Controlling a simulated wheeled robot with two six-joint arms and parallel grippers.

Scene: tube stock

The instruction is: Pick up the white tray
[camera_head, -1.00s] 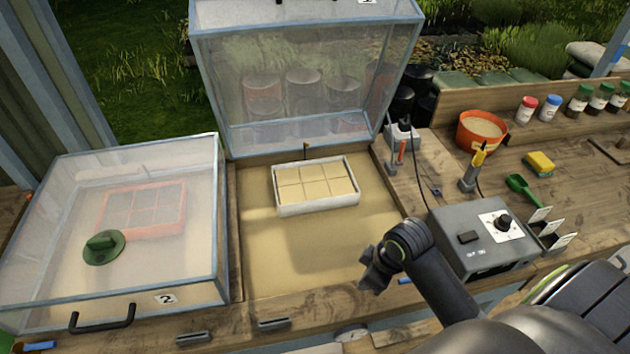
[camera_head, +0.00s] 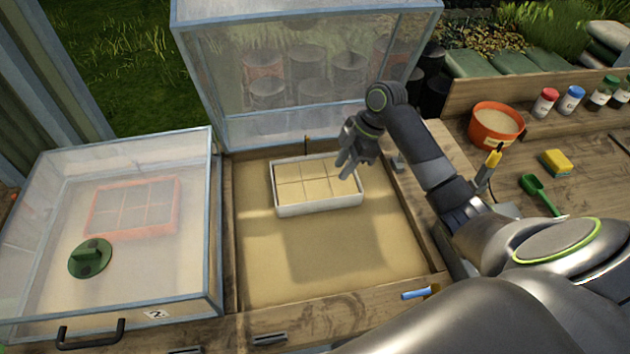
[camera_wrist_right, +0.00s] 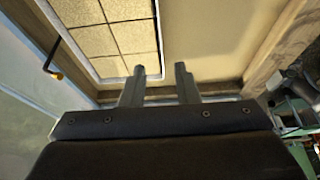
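The white tray (camera_head: 318,209) sits on the sand bed of the open middle frame. It holds several tan square blocks in a grid. In the right wrist view the tray (camera_wrist_right: 108,72) shows at the upper left, with its rim near the fingertips. My right gripper (camera_head: 346,170) is over the tray's right end in the head view. My left gripper is not in view.
A clear lid (camera_head: 285,75) stands raised behind the sand bed (camera_head: 330,262). A closed clear box (camera_head: 145,265) to the left holds a red tray (camera_head: 133,206). An orange bucket (camera_head: 495,127), a green scoop (camera_head: 540,192) and a yellow sponge (camera_head: 557,162) are at the right.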

